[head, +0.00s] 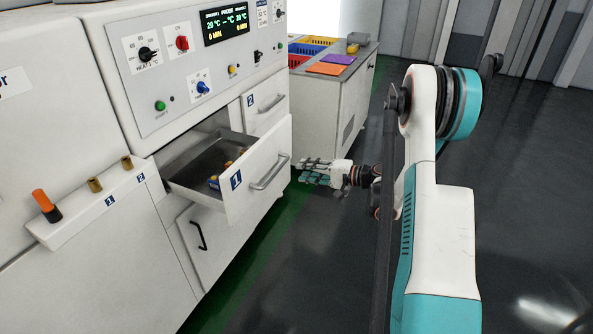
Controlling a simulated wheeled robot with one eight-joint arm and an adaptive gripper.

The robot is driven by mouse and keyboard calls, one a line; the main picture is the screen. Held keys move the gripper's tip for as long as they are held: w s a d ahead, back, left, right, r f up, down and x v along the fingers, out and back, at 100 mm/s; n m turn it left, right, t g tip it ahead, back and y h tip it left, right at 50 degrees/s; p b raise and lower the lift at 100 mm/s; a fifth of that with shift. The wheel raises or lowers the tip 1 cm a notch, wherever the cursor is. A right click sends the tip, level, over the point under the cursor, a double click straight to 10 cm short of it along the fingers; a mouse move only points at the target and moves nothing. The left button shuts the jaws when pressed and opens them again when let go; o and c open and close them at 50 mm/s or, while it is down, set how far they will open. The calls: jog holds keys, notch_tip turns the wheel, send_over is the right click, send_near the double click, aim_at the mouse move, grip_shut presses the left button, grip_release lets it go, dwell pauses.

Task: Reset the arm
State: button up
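My arm stands at the right of the head view, with its upper links raised and its forearm reaching left toward the machine. My gripper (314,172) is at the end of that forearm, just right of the open drawer's front. Its fingers point left toward the drawer handle (270,172), with a small gap seeming to lie between them. The gripper is small here, and I cannot tell whether its fingers are apart or together. I see nothing clearly held in it.
Drawer 1 (243,190) is pulled out and holds small blue and yellow items (214,182). Drawer 2 (264,106) is shut. A control panel (190,60) is above. A side counter (333,85) with coloured bins stands behind. The dark floor (530,200) at right is clear.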

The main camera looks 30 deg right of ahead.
jog(key=shift+s+d, duration=0.2)
jog(key=shift+s, duration=0.1)
jog(key=shift+r, duration=0.1)
